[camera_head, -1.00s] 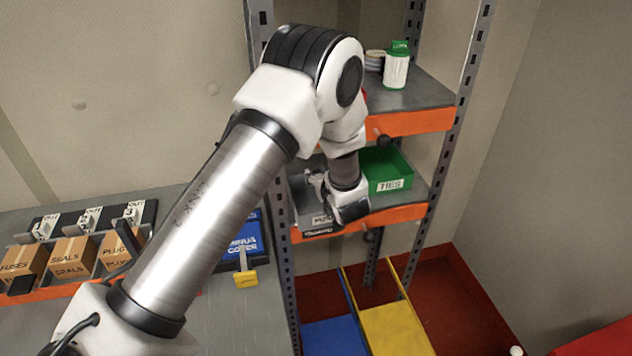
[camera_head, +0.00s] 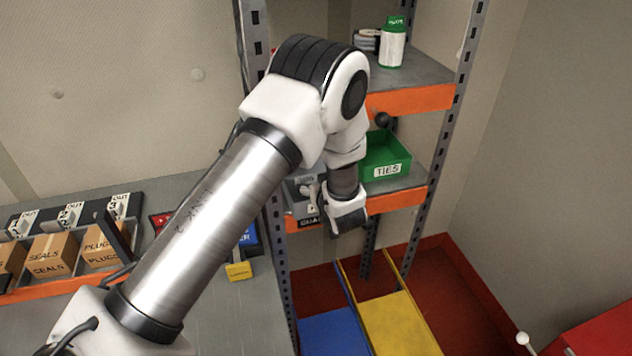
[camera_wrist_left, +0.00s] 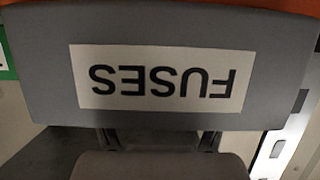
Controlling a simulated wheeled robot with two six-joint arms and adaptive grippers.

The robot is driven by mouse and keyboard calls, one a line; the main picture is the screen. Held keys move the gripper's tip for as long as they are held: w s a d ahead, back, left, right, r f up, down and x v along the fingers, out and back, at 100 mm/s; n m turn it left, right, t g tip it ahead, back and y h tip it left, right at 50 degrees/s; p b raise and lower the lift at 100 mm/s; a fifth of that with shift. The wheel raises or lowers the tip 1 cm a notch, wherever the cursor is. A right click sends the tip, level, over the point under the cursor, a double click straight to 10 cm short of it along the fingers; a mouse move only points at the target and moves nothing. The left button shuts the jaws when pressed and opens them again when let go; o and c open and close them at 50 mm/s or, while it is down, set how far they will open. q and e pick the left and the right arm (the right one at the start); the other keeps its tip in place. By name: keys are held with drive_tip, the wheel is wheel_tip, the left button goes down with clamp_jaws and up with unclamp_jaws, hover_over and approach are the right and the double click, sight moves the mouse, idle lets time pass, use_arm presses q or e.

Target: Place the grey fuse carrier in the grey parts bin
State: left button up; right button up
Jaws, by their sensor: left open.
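The grey parts bin (camera_wrist_left: 50,70) fills the upper part of the left wrist view, its front bearing a white FUSES label that reads upside down. In the head view the bin (camera_head: 292,188) stands on the middle shelf, largely hidden by my left gripper (camera_head: 312,196). That gripper is open, close to the front of the bin by the shelf edge. Two dark parts and a rounded grey form show below the label in the wrist view; I cannot tell what they are. I cannot make out the grey fuse carrier in either view. My right gripper is not in view.
A green TIES bin (camera_head: 387,152) stands right of the grey bin. The upper shelf (camera_head: 425,98) and rack upright (camera_head: 447,140) are near my arm. Blue (camera_head: 333,335) and yellow (camera_head: 398,328) panels lie below. Cardboard boxes (camera_head: 52,254) stand at left.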

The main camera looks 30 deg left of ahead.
use_arm(q)
drive_tip(key=shift+s+d+r+p, duration=0.15)
drive_tip(key=shift+d+r+p, duration=0.1)
drive_tip(key=shift+r+p, duration=0.05)
drive_tip(key=p+v, duration=0.5)
drive_tip(key=v, duration=0.6)
drive_tip(key=shift+p, duration=0.4)
drive_tip(key=shift+f, duration=0.1)
